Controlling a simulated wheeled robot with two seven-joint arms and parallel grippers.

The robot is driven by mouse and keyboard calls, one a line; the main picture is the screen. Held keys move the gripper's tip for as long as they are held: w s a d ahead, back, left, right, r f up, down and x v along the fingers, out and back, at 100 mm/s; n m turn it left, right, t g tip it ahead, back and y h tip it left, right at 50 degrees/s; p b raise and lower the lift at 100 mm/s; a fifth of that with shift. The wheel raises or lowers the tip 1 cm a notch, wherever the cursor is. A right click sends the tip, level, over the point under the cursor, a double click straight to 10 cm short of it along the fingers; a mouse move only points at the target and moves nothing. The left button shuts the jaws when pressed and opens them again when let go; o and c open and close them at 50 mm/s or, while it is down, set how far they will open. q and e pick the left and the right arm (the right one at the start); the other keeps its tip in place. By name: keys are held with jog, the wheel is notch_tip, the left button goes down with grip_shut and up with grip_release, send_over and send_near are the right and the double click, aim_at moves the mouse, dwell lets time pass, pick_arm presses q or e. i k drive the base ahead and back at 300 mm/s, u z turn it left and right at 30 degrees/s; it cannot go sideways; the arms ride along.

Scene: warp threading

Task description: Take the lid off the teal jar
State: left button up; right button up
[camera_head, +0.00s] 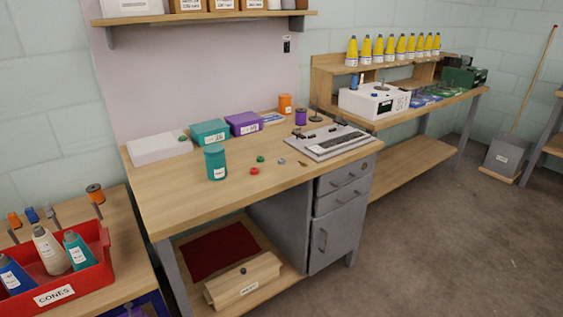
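The teal jar (215,163) stands upright on the wooden workbench, left of the bench's middle, with a white label on its front. Its top (214,148) is the same teal and looks closed, though the seam of the lid is too small to make out clearly. Neither of my grippers shows in the head view, and nothing is touching the jar.
Behind the jar are a white box (160,148), a teal box (210,133) and a purple box (243,123). Small red and green pieces (255,170) lie to its right, before a grey device (327,142). The workbench (172,198) is clear in front.

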aim_at(216, 167)
jog(key=k, duration=0.2)
jog(key=z, duration=0.9)
jog(key=i, duration=1.2)
jog(key=u, duration=0.4)
